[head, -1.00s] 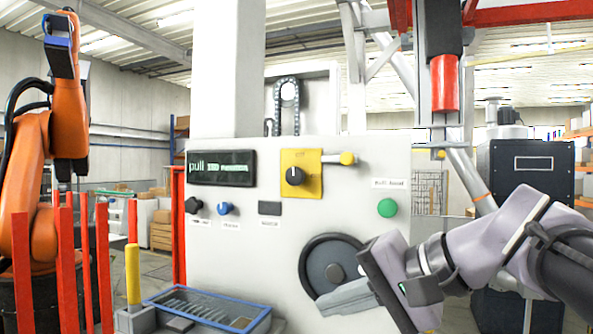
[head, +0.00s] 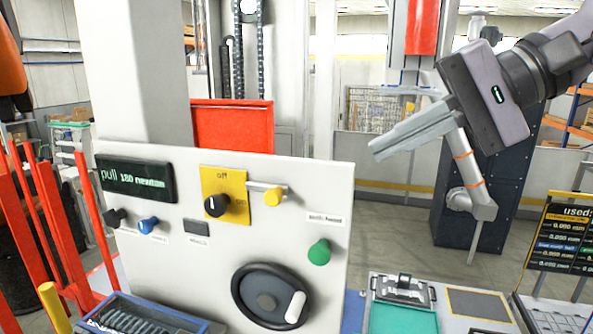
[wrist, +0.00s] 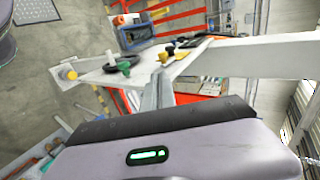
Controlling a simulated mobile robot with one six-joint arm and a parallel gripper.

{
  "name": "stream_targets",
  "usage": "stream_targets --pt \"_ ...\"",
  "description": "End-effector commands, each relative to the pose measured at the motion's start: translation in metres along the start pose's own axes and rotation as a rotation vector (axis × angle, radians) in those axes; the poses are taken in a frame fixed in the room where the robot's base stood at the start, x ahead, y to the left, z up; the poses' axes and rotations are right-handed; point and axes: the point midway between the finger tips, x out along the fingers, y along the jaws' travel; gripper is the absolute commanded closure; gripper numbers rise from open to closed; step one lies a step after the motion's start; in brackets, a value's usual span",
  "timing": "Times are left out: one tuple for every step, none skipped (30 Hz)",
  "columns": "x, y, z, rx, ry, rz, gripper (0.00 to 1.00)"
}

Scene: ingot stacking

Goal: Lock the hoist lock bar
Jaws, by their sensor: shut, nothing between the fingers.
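On the white control panel (head: 180,262) is a yellow plate (head: 239,187) with a black rotary knob (head: 216,206).
A green button (head: 320,252) and black handwheel (head: 271,296) are on the panel's lower right. A red plate (head: 232,127) stands behind its top edge. Red posts (head: 60,225) stand left. A bench with a green tray (head: 404,318) is at lower right.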

Motion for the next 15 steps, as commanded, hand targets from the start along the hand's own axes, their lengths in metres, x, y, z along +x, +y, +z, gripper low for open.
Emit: stream_targets --pt "0.001 0.000 0.000 0.000 -0.001 0.000 1.00" --pt "0.003 0.001 0.000 0.000 -0.001 0.000 1.00" --pt "0.006 0.001 0.000 -0.002 -0.002 0.000 1.00" --pt "0.010 0.001 0.001 -0.003 -0.003 0.001 1.00" --pt "0.015 0.001 0.001 -0.003 -0.004 0.001 1.00" --pt "0.023 0.002 0.001 -0.002 -0.005 0.000 1.00" --pt "0.029 0.002 0.001 -0.003 -0.004 -0.001 1.00" --pt "0.036 0.002 0.001 -0.003 -0.005 0.000 1.00" --pt "0.045 0.001 0.001 -0.004 -0.005 0.001 1.00" --pt "0.051 0.001 0.001 -0.004 -0.005 -0.001 1.00" --pt "0.058 0.001 0.001 -0.002 -0.005 0.000 1.00" --pt "0.066 0.000 0.001 -0.002 -0.006 0.000 1.00" --pt "0.073 0.000 0.001 -0.003 -0.005 0.000 1.00" --pt "0.080 0.000 0.002 -0.002 -0.005 -0.001 1.00" --pt "0.088 0.000 0.001 -0.002 -0.005 0.000 1.00"
